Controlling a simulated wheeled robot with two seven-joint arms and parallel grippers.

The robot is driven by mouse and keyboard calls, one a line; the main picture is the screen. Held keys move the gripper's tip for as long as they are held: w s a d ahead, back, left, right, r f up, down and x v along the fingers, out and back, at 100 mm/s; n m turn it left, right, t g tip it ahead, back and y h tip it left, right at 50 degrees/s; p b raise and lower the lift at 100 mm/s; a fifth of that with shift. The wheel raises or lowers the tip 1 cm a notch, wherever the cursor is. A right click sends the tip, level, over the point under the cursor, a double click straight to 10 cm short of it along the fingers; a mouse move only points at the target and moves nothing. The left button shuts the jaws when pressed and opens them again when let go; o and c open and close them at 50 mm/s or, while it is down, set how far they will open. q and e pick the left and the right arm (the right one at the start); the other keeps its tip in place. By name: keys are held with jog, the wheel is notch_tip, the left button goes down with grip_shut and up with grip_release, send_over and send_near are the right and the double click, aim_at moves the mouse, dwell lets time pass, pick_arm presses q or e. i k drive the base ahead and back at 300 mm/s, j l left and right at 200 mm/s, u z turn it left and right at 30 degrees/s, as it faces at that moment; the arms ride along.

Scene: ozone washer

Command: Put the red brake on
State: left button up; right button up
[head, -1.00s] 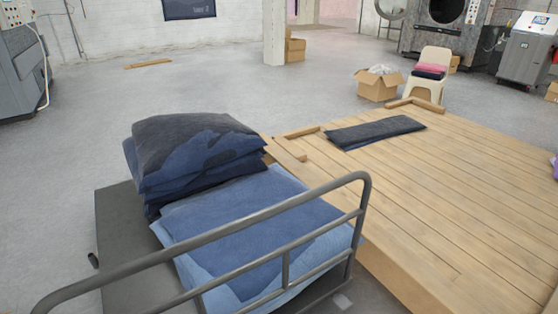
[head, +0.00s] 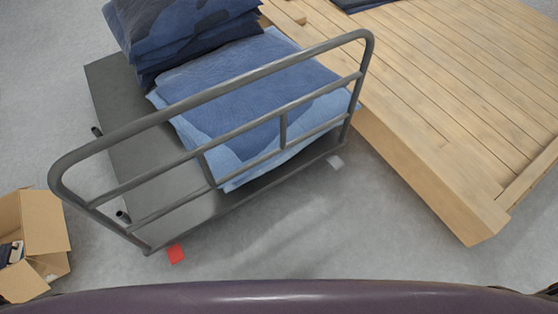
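The red brake (head: 176,254) is a small red pedal low at the near left corner of the cart (head: 110,95), close to the floor. Whether it is up or pressed down cannot be told from this view. The cart is a dark grey flatbed with a tubular handle rail (head: 215,95) on its near side. Neither of my grippers is in the head view.
Folded denim (head: 240,85) and a darker denim pile (head: 185,35) lie on the cart. A wooden platform (head: 440,110) stands close along its right side. An open cardboard box (head: 40,225) sits at lower left.

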aim_at(176, 253)
jog(key=u, duration=0.4)
jog(key=k+u, duration=0.15)
jog(key=u, duration=0.6)
jog(key=k+u, duration=0.1)
jog(key=u, duration=0.3)
